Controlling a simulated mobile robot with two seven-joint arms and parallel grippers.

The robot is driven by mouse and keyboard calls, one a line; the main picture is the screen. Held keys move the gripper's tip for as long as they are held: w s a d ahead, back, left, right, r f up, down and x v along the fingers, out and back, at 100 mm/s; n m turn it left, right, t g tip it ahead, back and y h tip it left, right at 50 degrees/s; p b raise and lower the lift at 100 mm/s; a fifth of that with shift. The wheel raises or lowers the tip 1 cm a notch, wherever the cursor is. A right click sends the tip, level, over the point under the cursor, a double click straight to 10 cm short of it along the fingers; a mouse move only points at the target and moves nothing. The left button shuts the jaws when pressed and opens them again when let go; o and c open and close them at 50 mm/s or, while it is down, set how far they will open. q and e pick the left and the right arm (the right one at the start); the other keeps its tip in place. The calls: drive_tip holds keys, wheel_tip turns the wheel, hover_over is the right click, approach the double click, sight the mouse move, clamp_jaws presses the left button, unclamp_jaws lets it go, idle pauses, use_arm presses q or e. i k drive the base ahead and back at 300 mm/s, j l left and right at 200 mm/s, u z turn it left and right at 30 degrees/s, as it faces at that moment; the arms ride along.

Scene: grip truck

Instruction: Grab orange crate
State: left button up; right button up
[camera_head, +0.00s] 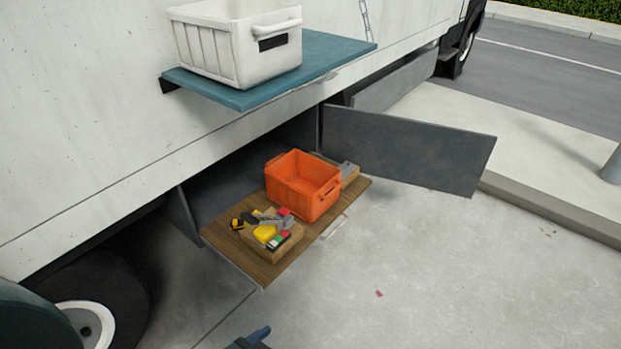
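The orange crate (303,185) stands upright on a wooden pull-out tray (255,268) that sticks out of the truck's low side compartment. Its open top faces up and it looks empty, though part of its inside is hidden. A small dark part with a blue tip (252,338), probably of my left gripper, shows at the bottom edge, well apart from the crate and tray. Its fingers are mostly cut off, so I cannot tell if they are open. My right gripper is not in view.
A small box of tools (272,235) sits in front of the crate, and another box (347,170) behind it. The compartment door (408,150) stands open at right. Above, a teal shelf (330,56) holds a white crate (238,45).

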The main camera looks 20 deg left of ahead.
sight(297, 181)
drive_tip(key=i+l+u, duration=0.1)
drive_tip(key=u, duration=0.45)
drive_tip(key=i+l+u, duration=0.55)
drive_tip(key=l, duration=0.4)
drive_tip(key=i+l, duration=0.2)
drive_tip(key=l, duration=0.15)
drive_tip(key=i+l+u, duration=0.1)
drive_tip(key=i+l, duration=0.25)
drive_tip(key=l, duration=0.3)
drive_tip(key=i+u, duration=0.05)
